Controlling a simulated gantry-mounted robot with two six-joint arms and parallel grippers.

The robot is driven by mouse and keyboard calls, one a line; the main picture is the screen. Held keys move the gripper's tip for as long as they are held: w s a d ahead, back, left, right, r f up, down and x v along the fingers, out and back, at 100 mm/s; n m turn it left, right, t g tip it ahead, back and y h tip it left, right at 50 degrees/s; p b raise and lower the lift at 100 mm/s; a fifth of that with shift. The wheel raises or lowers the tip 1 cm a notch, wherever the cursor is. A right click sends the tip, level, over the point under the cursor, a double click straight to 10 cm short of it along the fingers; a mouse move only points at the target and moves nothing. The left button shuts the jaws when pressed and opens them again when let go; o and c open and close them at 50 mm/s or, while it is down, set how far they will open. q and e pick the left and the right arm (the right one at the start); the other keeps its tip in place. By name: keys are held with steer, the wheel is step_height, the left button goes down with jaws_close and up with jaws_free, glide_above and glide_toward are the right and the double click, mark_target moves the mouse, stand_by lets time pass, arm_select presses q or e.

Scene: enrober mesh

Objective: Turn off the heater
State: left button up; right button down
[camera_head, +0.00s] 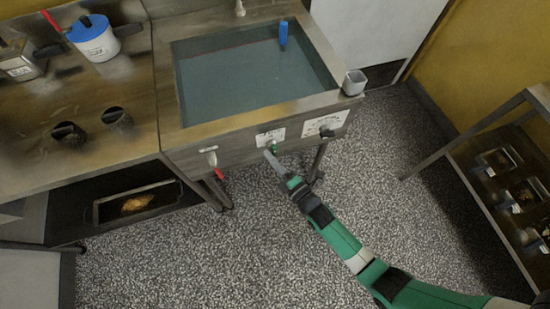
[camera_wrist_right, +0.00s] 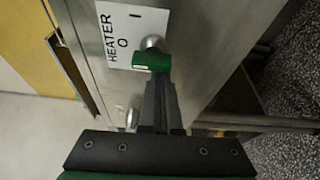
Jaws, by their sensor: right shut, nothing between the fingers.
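The heater switch is a green-tipped knob (camera_wrist_right: 152,61) on a metal stub on the front panel of a metal tank (camera_head: 325,54). Beside it is a white label (camera_wrist_right: 119,38) reading HEATER, with an O and a dash mark. In the head view the green knob (camera_head: 273,147) shows beneath a small white label (camera_head: 270,137). My right gripper (camera_wrist_right: 157,78) is shut and empty. Its fingertips are right at the green knob, and I cannot tell if they touch it. My left gripper is not in view.
A second labelled control (camera_head: 326,131) is to the right on the panel, and a red-handled tap (camera_head: 217,172) to the left. A grey cup (camera_head: 354,83) stands on the tank's corner. A blue-handled object (camera_head: 283,35) is in the tank. Speckled floor is free in front.

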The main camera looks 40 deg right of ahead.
steer(key=shift+w+a, duration=0.2)
steer(key=shift+a, duration=0.45)
steer(key=p, duration=0.1)
steer(key=a+p, duration=0.2)
steer(key=shift+w+a+r, duration=0.1)
steer(key=shift+w+r, duration=0.25)
steer(key=shift+r, duration=0.05)
steer(key=s+p, duration=0.3)
steer(key=s, duration=0.7)
steer(key=shift+f, duration=0.45)
